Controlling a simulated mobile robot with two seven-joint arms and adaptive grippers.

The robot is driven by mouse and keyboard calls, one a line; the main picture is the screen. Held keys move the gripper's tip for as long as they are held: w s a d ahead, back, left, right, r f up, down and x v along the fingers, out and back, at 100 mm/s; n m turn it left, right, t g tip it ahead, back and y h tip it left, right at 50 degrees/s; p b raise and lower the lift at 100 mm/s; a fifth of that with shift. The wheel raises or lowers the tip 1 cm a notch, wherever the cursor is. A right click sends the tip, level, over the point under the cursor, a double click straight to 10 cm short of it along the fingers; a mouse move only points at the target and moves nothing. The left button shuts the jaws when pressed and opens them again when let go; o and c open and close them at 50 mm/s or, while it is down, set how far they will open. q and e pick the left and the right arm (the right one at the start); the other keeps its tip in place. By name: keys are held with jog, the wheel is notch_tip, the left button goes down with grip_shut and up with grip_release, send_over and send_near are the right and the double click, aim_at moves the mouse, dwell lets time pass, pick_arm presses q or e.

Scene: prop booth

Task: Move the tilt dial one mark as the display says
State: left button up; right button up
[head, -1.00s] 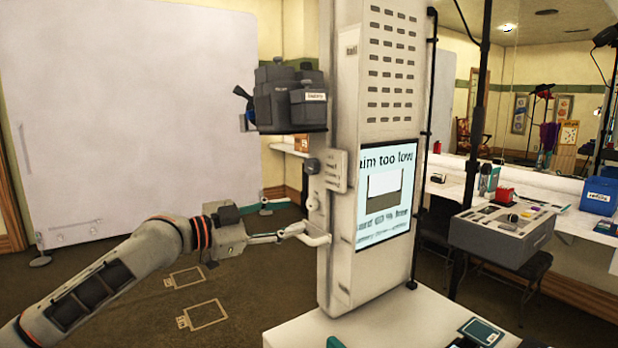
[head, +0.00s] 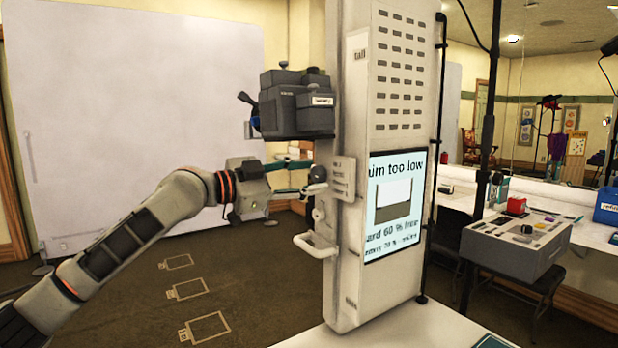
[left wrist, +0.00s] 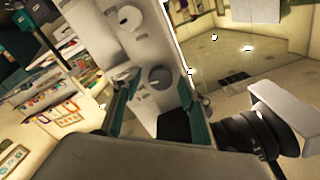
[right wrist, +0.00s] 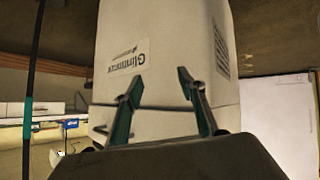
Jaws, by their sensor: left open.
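The display (head: 395,205) on the white booth column (head: 395,60) reads "aim too low" above a picture of a frame; the small lines below are only partly readable. A dark round knob (head: 318,173), likely the tilt dial, sits on the column's left side beside a small lettered plate (head: 343,177). My left gripper (head: 306,178) is open, its teal fingers reaching toward this knob. In the left wrist view, a grey knob (left wrist: 160,78) shows between the open fingers; contact cannot be told. My right gripper (right wrist: 158,82) is open before a white lettered casing (right wrist: 165,50).
A dark camera box (head: 295,105) juts out just above the left gripper. A white handle (head: 315,246) and a smaller round knob (head: 319,213) lie below it. A grey control box (head: 515,245) stands right.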

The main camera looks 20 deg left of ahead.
pick_arm(q)
jog(key=shift+w+d, duration=0.15)
pick_arm(e)
jog(key=shift+r, duration=0.15)
pick_arm(q)
jog(key=c, duration=1.1)
jog(key=shift+r+n+p, duration=0.5)
jog(key=shift+p, duration=0.45)
jog(key=shift+r+n+p, duration=0.1)
jog(key=shift+n+p, duration=0.3)
jog(key=shift+p, duration=0.1)
jog(key=shift+n+p, duration=0.4)
jog(key=shift+p, duration=0.05)
jog(key=shift+f+n+p, duration=0.3)
jog(key=shift+n+p, duration=0.15)
jog(key=shift+n, duration=0.05)
jog(key=shift+f, duration=0.3)
pick_arm(e)
jog(key=shift+s+a+r, duration=0.1)
jog(key=shift+s+r, duration=0.1)
jog(key=shift+r, duration=0.25)
jog(key=shift+s+a+r, duration=0.1)
jog(key=shift+s+r, duration=0.05)
jog(key=shift+r, duration=0.25)
